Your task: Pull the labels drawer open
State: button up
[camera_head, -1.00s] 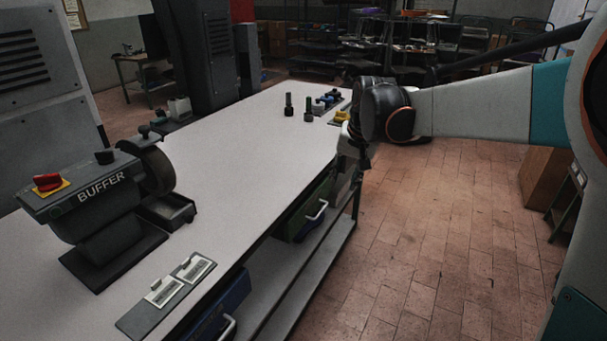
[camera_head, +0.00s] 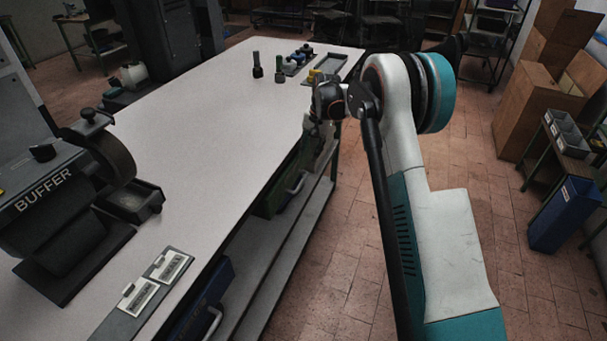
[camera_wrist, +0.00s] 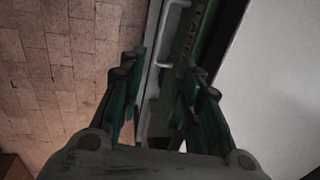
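The green drawer (camera_head: 270,203) hangs under the worktop's right edge, with a pale bar handle (camera_head: 297,184) on its front. In the wrist view its green front (camera_wrist: 189,38) carries partly readable lettering that seems to start with "LA", and its handle (camera_wrist: 168,38) stands out to the left. I cannot tell how far the drawer is out. My gripper (camera_head: 318,140) is beside the table edge near this drawer. In the wrist view my gripper (camera_wrist: 166,75) has its fingers spread, with the handle beyond the tips and apparently nothing between them.
A blue drawer (camera_head: 207,297) with its own handle is nearer, under the same worktop (camera_head: 215,130). A lower shelf (camera_head: 280,262) runs below. The buffer (camera_head: 60,200) stands on the table's left. Brick floor on the right is clear up to a blue bin (camera_head: 565,215).

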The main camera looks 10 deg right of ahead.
aim_at(303, 180)
jog(key=f+b, duration=0.1)
jog(key=f, duration=0.3)
jog(key=w+a+f+b, duration=0.1)
jog(key=f, duration=0.4)
jog(key=a+f+b, duration=0.1)
jog(key=f, duration=0.3)
jog(key=shift+w+f, duration=0.15)
jog(key=shift+w, duration=0.05)
jog(key=shift+c, duration=0.5)
grip_shut()
